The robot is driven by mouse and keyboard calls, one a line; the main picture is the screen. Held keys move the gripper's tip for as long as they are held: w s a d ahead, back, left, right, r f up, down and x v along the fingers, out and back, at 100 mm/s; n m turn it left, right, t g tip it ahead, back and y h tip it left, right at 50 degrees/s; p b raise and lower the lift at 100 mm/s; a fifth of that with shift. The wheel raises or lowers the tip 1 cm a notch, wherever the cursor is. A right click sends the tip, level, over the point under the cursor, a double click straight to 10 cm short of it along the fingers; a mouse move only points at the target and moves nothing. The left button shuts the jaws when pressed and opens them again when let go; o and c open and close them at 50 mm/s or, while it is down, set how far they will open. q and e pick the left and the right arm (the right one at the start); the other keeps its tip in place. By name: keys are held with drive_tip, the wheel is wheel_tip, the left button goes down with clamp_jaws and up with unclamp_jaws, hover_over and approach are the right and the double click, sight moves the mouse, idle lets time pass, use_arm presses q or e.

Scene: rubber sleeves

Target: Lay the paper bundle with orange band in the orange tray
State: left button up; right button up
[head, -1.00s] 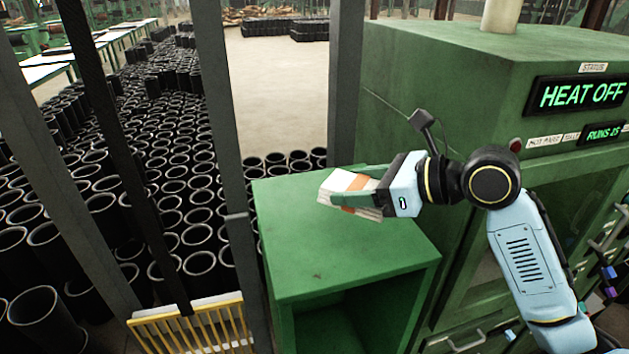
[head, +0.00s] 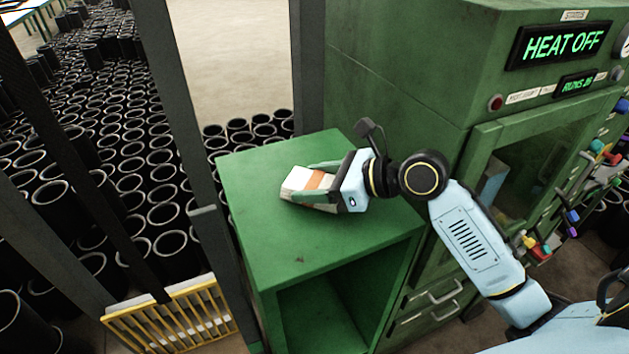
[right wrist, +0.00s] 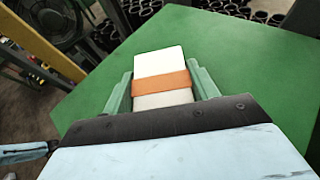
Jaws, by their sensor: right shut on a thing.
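The paper bundle (head: 299,180) is a white stack with an orange band around it. My right gripper (head: 318,184) is shut on it, with green fingers along its two sides. In the head view the bundle is over the top of a green cabinet; whether it touches the surface I cannot tell. In the right wrist view the bundle (right wrist: 160,66) sticks out past the fingertips of the gripper (right wrist: 162,88), its band between them. The orange tray is not in view. My left gripper is not in view.
The green cabinet top (head: 270,235) is otherwise bare, with an open compartment below. A tall green machine (head: 400,80) reading HEAT OFF stands right behind my arm. Grey posts, a yellow rack (head: 180,318) and many black sleeves (head: 110,180) are on the left.

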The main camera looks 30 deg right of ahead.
drive_tip(key=shift+f, duration=0.15)
drive_tip(key=o, duration=1)
drive_tip(key=shift+f, duration=0.1)
